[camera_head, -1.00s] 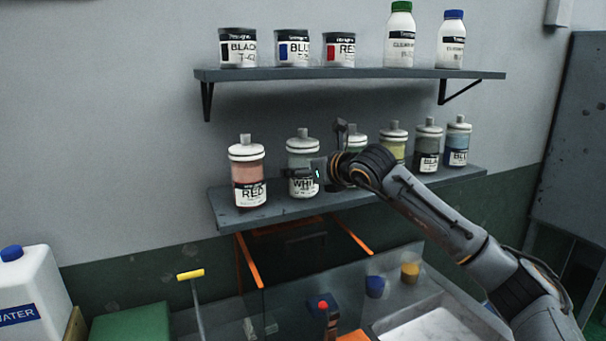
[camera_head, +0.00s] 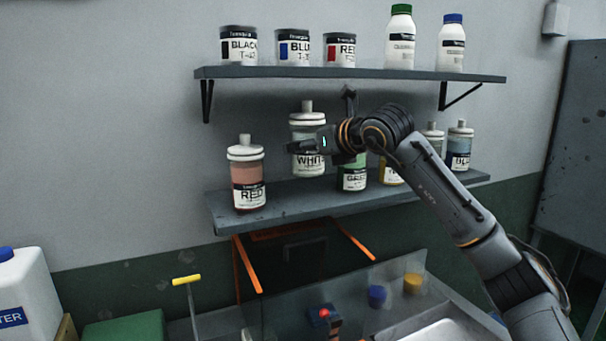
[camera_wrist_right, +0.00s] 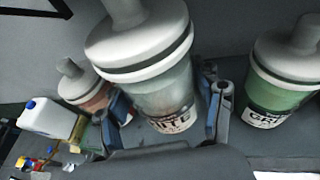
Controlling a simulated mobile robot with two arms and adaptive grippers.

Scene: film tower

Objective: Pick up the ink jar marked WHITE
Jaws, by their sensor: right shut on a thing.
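The ink jar marked WHITE (camera_head: 309,166) is clear with a white lid. It is upright and raised a little above the lower shelf (camera_head: 280,194), between the RED jar (camera_head: 247,180) and the GREEN jar (camera_head: 353,178). My right gripper (camera_head: 305,147) is shut around the WHITE jar's body. In the right wrist view the WHITE jar (camera_wrist_right: 168,98) sits between the two fingers (camera_wrist_right: 168,115), its label partly covered. My left gripper is not in view.
More jars, including a BLUE one (camera_head: 459,148), stand to the right, partly behind my arm. The upper shelf (camera_head: 360,73) holds cans and bottles above. Below are a clear-sided orange-edged frame (camera_head: 247,262) and a yellow-handled tool (camera_head: 187,280).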

